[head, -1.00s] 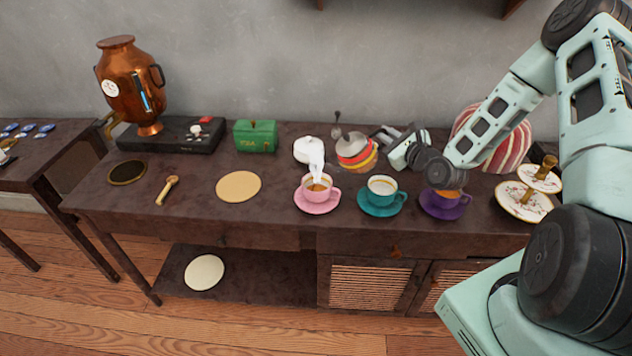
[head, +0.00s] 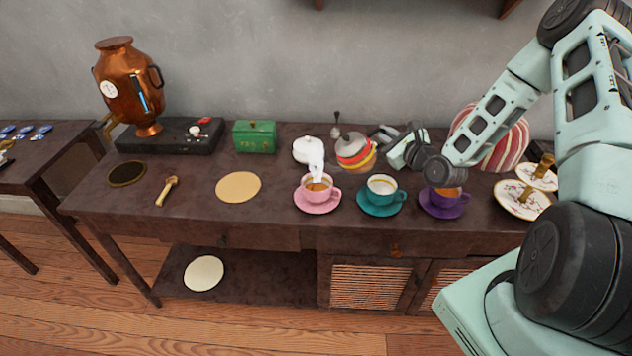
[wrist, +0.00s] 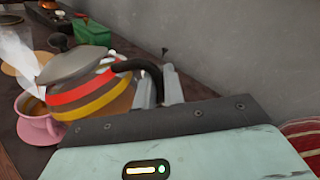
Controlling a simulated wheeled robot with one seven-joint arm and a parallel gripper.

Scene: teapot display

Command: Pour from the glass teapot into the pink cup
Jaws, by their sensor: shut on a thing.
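The glass teapot (head: 354,153) has a grey lid and red, orange and yellow bands. It is off upright, leaning left, beyond the pink and teal cups. My gripper (head: 384,134) is shut on its black handle; the wrist view shows the fingers (wrist: 160,88) at the handle and the teapot (wrist: 88,88) close by. The pink cup (head: 315,190) stands upright on its pink saucer with brown liquid inside and white steam above it. In the wrist view the pink cup (wrist: 36,124) is at left, partly covered by the teapot. I see no spout or falling stream.
A teal cup (head: 381,192) and a purple cup (head: 445,198) stand right of the pink one. A white lidded pot (head: 307,149), green tea box (head: 255,136), round tan mat (head: 238,187) and copper samovar (head: 128,85) are left. A tiered stand (head: 523,203) is right.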

